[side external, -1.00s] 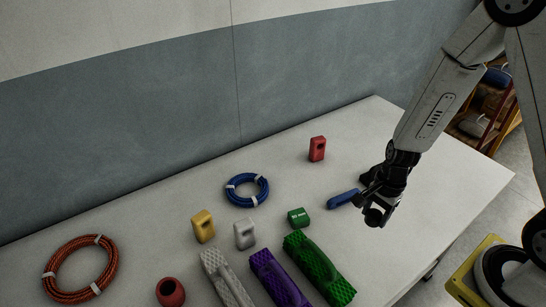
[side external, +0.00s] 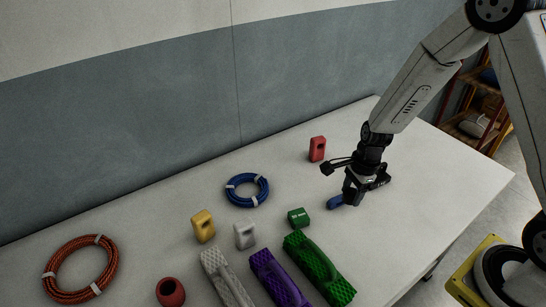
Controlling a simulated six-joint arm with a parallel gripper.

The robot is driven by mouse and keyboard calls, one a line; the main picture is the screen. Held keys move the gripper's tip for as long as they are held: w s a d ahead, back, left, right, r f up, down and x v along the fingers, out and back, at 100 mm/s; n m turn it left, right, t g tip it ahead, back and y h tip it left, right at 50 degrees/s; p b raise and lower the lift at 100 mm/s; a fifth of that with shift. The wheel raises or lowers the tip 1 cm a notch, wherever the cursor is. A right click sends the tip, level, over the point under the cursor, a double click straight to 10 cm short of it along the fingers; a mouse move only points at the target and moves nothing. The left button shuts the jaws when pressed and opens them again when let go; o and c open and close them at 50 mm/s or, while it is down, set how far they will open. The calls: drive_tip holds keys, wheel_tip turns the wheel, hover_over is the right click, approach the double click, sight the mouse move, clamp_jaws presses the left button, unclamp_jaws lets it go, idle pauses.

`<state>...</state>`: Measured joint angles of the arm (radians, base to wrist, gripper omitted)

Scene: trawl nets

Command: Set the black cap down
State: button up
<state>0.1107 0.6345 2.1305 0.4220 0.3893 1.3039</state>
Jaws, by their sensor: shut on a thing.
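My gripper (side external: 354,193) is black and points down, low over the right part of the table. It is shut on the black cap, a dark piece that blends with the black fingers, so its outline is hard to tell. Whether the cap touches the table cannot be told. A blue rod-like piece (side external: 335,202) lies just left of the fingertips, its right part hidden behind my gripper.
A green block (side external: 298,218) and a green ribbed piece (side external: 322,271) lie nearer the front. A red block (side external: 317,149) stands farther back, and a blue rope coil (side external: 247,189) lies to the left. The white table (side external: 440,200) is clear on the right.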

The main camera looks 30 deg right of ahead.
drive_tip(key=w+r+m, duration=0.2)
drive_tip(key=w+m, duration=0.4)
drive_tip(key=w, duration=0.6)
drive_tip(key=shift+r+t+h, duration=0.3)
drive_tip(key=shift+t, duration=0.1)
drive_tip(key=shift+a, duration=0.1)
hover_over(288, 172)
drive_tip(key=s, duration=0.1)
drive_tip(key=shift+f, duration=4.6)
drive_tip(key=shift+f, duration=0.15)
drive_tip(key=shift+w+f, duration=0.3)
drive_tip(key=shift+f, duration=0.05)
drive_tip(key=shift+d+f, duration=0.2)
drive_tip(key=shift+f, duration=1.2)
drive_tip(key=shift+f, duration=0.15)
